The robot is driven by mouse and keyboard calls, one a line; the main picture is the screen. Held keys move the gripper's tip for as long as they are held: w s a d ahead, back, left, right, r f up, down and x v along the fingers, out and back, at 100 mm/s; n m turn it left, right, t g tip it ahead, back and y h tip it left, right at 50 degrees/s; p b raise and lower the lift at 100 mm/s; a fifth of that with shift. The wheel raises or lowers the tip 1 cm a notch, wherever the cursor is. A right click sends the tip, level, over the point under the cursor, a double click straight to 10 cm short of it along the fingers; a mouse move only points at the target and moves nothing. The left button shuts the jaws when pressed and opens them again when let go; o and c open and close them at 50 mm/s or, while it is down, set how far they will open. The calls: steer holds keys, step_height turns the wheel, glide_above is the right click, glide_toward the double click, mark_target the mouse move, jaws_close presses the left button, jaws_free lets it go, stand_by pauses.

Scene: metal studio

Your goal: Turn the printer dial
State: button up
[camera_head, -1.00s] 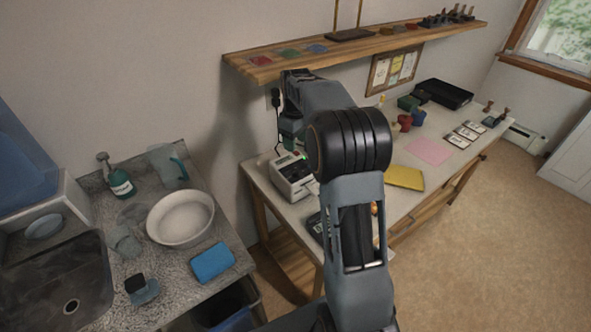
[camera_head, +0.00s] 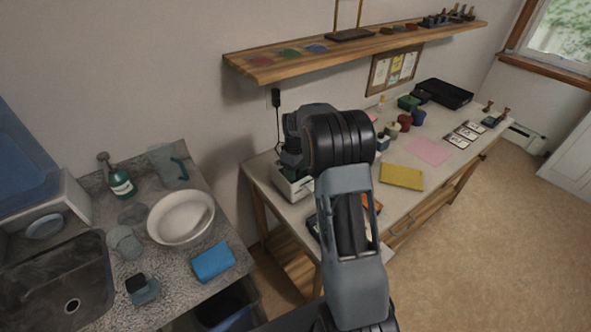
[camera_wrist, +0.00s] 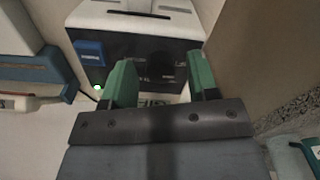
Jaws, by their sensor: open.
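The printer (camera_wrist: 133,20) fills the top of the wrist view, white on top with a black face, a blue part (camera_wrist: 90,52) and a lit green light (camera_wrist: 97,87). A dark shape on the black face, perhaps the dial (camera_wrist: 168,66), shows between my fingers; its edges are too dim to make out. My gripper (camera_wrist: 160,58) is open, its two green fingers reaching toward that face on either side of the shape. Contact cannot be told. In the head view the printer (camera_head: 292,191) stands at the table's near left end, mostly hidden by my arm and gripper.
The work table (camera_head: 345,247) holds a yellow pad (camera_head: 402,176), a pink sheet (camera_head: 430,151) and several small pots. A wooden shelf (camera_head: 262,73) hangs above. To the left is a counter with a white bowl (camera_head: 181,218) and blue sponge (camera_head: 213,262).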

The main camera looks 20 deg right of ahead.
steer(key=c, duration=0.9)
